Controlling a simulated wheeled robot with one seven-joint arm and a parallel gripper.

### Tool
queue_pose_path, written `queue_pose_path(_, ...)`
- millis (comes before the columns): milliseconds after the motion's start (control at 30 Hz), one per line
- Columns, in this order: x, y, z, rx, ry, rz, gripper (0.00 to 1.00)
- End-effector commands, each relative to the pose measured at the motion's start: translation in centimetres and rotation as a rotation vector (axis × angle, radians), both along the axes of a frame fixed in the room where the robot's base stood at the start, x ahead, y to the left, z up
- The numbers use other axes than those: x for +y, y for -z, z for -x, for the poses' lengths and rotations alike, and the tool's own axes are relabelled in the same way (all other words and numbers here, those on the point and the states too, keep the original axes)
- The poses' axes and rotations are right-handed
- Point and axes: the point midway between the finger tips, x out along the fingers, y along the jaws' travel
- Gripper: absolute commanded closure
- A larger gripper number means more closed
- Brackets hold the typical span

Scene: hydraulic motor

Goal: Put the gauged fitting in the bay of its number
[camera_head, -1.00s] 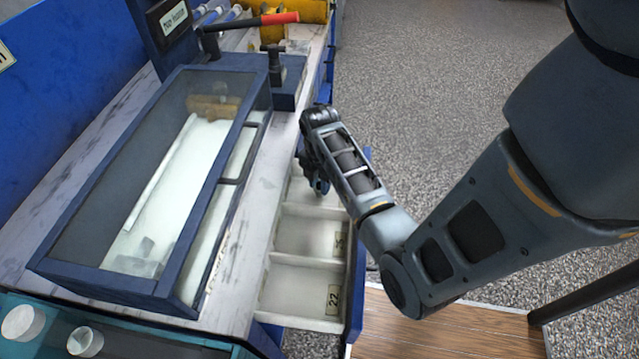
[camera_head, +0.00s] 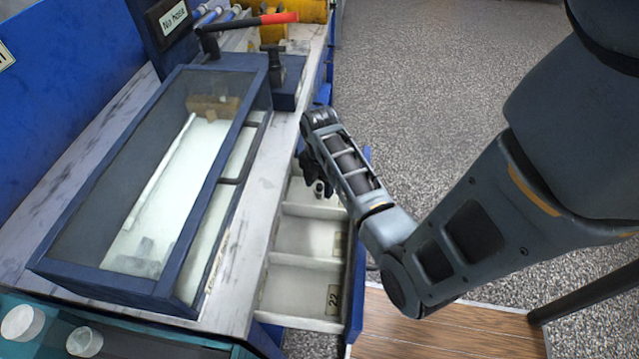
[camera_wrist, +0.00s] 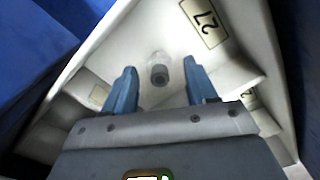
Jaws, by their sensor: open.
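The fitting (camera_wrist: 159,73), a small dark and clear cylinder, stands in a white drawer bay marked 27 on a label (camera_wrist: 204,20) in the wrist view. In the head view the fitting (camera_head: 319,188) shows in the far part of the open drawer (camera_head: 305,262). My gripper (camera_wrist: 163,84) is open, its two blue fingers spread apart with the fitting seen in the gap between them. In the head view my gripper (camera_head: 314,178) hangs over that far bay and partly hides it. The nearest bay has a label 22 (camera_head: 333,299); the middle bay's label (camera_head: 339,243) is hard to read.
A blue-framed glass case (camera_head: 120,277) stands on the bench left of the drawer. A red-handled lever (camera_head: 279,18) and a sign (camera_head: 173,18) are behind it. Two white round pieces, one of them (camera_head: 84,342), sit at the front left. The nearer bays look empty.

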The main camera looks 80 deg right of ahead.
Motion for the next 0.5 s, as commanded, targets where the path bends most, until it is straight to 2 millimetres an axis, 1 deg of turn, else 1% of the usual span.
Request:
queue_pose_path(167,0.0,-2.1,-0.1,-0.002,-0.002,0.003,0.43)
queue_pose_path(500,0.0,-9.0,-0.1,-0.003,-0.001,0.004,0.43)
